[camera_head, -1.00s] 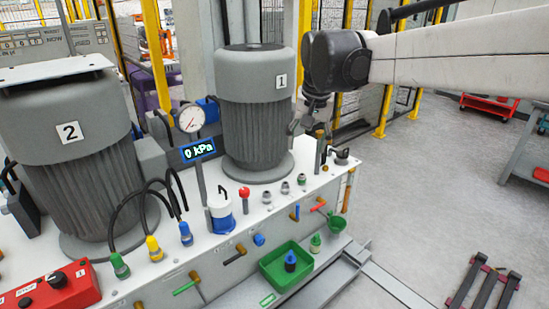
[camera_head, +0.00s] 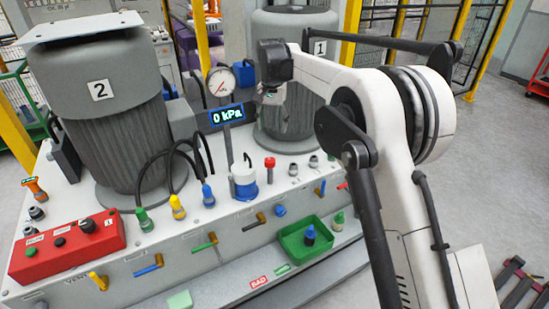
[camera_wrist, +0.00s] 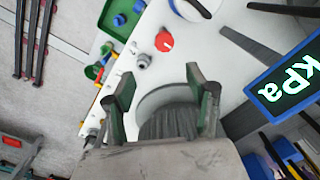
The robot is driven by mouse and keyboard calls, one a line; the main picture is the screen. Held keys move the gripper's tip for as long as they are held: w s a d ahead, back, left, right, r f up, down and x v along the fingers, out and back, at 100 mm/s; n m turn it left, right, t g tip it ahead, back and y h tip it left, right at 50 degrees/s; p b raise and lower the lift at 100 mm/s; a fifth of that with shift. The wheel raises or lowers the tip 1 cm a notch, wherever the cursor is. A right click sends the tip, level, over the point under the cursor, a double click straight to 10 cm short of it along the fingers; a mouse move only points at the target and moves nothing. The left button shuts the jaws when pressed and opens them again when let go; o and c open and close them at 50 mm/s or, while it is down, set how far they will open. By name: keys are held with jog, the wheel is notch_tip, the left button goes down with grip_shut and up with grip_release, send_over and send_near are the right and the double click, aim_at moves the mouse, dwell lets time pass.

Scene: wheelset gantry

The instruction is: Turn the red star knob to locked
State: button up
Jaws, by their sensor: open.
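The red knob (camera_head: 269,162) stands upright on the white bench top, in front of motor 1 and right of the blue-and-white pot. In the wrist view the red knob (camera_wrist: 164,41) shows from above, with a small white mark on its top. Its star shape and lock state are too small to tell. My gripper (camera_head: 272,98) is above the bench, in front of motor 1 and higher than the knob. In the wrist view my gripper (camera_wrist: 158,78) has its two fingers spread with nothing held. The knob lies beyond the fingertips, apart from them.
The gauge (camera_head: 221,83) and its 0 kPa display (camera_head: 227,116) stand close left of my gripper. Motor 1 (camera_head: 320,65) is behind it. Silver fittings (camera_head: 313,162) are right of the knob. A green tray (camera_head: 290,243) sits below the bench front.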

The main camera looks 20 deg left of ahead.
aim_at(270, 160)
jog(key=f, duration=1)
jog(key=a+f+p, duration=0.1)
jog(key=f, duration=0.4)
jog(key=shift+w, duration=0.1)
jog(key=shift+c, duration=0.3)
jog(key=c, duration=1.1)
